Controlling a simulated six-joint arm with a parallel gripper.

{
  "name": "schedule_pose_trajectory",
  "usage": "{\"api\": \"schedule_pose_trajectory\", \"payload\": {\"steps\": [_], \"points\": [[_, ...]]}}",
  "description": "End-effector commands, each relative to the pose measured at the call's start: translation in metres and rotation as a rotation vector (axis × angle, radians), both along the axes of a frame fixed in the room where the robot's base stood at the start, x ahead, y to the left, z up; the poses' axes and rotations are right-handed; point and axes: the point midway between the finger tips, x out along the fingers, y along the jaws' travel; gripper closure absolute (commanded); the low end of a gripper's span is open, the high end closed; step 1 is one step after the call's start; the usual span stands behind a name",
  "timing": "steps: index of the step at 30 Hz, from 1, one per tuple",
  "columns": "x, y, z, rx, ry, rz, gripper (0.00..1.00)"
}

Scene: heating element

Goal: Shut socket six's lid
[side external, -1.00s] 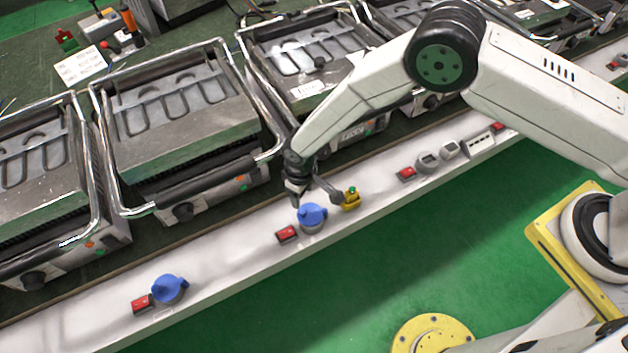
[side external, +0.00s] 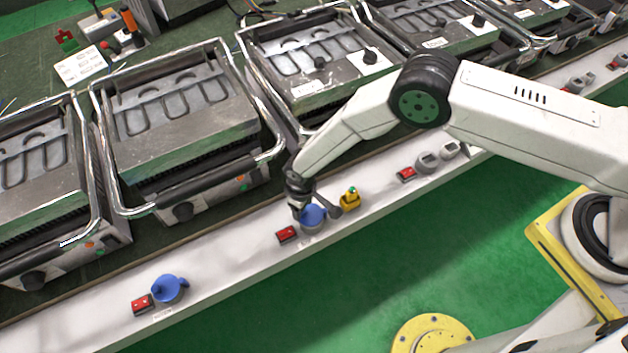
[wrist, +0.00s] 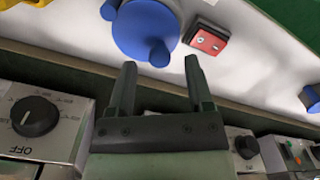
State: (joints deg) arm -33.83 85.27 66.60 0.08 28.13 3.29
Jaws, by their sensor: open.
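I cannot read a socket number or tell how far the lid is open. My gripper (side external: 299,213) is close against the lid's left and far side and partly covers it. In the wrist view my open, empty gripper (wrist: 160,63) points at the round blue lid (wrist: 143,28), which lies just beyond the fingertips with a small lug near them. I cannot tell whether a finger touches it.
A yellow block with a green top (side external: 350,198) stands just right of the lid. Another blue-lidded socket (side external: 168,288) is farther left. Metal grills (side external: 185,120) with chrome handles line the rail's far side. Grey sockets (side external: 427,162) stand farther right.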

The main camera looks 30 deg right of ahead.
Motion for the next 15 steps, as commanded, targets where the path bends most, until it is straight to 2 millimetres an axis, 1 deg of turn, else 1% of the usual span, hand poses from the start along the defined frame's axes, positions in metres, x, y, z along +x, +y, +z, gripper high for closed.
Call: {"api": "schedule_pose_trajectory", "payload": {"steps": [3,6,15], "points": [[-0.0003,-0.0002,-0.0072,-0.001,0.001,0.000,0.34],[0.0000,0.0000,-0.0098,0.000,0.000,0.000,0.34],[-0.0001,0.0000,-0.0111,0.000,0.000,0.000,0.34]]}}
